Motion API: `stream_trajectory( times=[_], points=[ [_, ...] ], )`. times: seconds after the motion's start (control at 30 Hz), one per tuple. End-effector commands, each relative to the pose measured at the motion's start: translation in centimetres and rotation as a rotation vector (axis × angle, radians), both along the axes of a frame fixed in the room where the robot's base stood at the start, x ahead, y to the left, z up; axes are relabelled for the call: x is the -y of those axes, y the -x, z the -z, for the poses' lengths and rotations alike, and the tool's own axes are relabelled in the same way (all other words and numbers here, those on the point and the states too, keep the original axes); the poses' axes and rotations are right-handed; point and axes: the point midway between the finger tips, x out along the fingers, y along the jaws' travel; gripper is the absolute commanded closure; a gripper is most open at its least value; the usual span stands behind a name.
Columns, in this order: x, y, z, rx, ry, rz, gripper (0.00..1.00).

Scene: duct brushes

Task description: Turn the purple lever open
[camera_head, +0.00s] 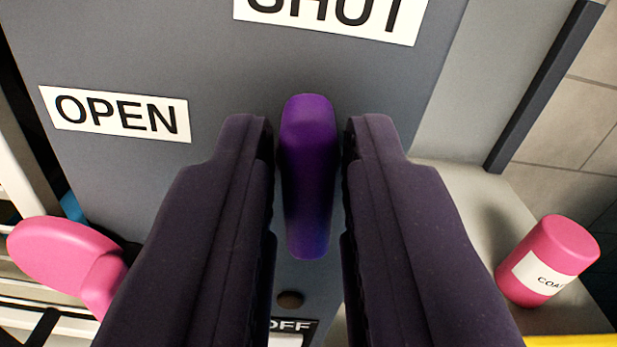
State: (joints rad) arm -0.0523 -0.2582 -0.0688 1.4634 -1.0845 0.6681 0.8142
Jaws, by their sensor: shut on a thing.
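The purple lever (308,175) stands near the middle of the view, against a grey panel (225,60). It points up in the picture, with its rounded end towards the SHUT label (340,14). The OPEN label (121,114) is to its left. My gripper (309,142) has one dark finger on each side of the lever and is shut on it.
A pink rounded object (62,250) is at the lower left, beside white bars.

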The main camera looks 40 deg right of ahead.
Motion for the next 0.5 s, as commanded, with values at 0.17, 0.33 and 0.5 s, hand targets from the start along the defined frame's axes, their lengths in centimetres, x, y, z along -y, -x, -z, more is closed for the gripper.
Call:
stream_trajectory(
  times=[0.17, 0.33, 0.5],
  points=[
    [-0.01, -0.04, 0.17, -0.081, 0.118, 0.001, 1.00],
    [-0.12, -0.09, 0.17, -0.172, 0.253, 0.000, 1.00],
    [-0.14, -0.11, 0.15, -0.262, 0.387, 0.000, 1.00]
  ],
)
